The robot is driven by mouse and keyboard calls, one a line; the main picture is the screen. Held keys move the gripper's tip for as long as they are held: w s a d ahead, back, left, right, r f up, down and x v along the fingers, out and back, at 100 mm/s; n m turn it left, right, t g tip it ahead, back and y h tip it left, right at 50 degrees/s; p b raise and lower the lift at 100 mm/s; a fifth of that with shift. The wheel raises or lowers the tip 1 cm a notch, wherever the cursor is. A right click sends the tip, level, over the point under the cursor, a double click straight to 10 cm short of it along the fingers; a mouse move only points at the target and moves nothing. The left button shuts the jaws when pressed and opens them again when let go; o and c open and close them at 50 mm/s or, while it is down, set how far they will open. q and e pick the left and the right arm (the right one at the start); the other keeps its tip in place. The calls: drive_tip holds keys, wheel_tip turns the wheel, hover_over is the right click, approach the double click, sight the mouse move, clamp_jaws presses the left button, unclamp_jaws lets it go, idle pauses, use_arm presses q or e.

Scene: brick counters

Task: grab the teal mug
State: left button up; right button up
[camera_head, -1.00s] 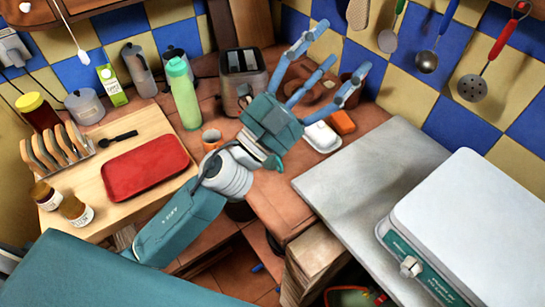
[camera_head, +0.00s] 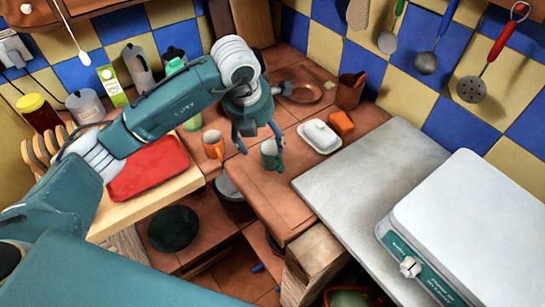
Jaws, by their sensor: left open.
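The teal mug (camera_head: 269,155) stands upright on the brown tiled counter, just left of the white butter dish (camera_head: 320,137). My left gripper (camera_head: 259,143) points down with its fingers spread and is open. In this view the mug overlaps the right-hand finger, and the other finger hangs to the left of the mug. I cannot tell whether a finger touches the mug. My right gripper is not in view.
An orange sponge (camera_head: 341,122), a brown jug (camera_head: 350,90) and a brown plate (camera_head: 301,89) lie behind. A red tray (camera_head: 150,170) is at left.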

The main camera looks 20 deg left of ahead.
sight(265, 155)
use_arm(q)
drive_tip(key=x, duration=0.3)
drive_tip(key=shift+d+f+p, duration=0.1)
drive_tip(key=shift+f+p, duration=0.2)
drive_tip(key=shift+p, duration=0.05)
drive_tip(key=shift+w+d+f+p, duration=0.1)
drive_tip(key=shift+w+f+p, duration=0.2)
drive_tip(key=shift+f+p, duration=0.15)
drive_tip(key=x, duration=0.1)
drive_tip(key=p+x, duration=0.1)
drive_tip(key=x, duration=0.1)
drive_tip(key=shift+w+d+f+p, duration=0.1)
drive_tip(key=shift+w+f+p, duration=0.1)
drive_tip(key=shift+w+p, duration=0.1)
drive_tip(key=shift+w+f, duration=0.15)
drive_tip(key=shift+f, duration=0.35)
drive_tip(key=shift+c, duration=0.2)
drive_tip(key=c, duration=1.3)
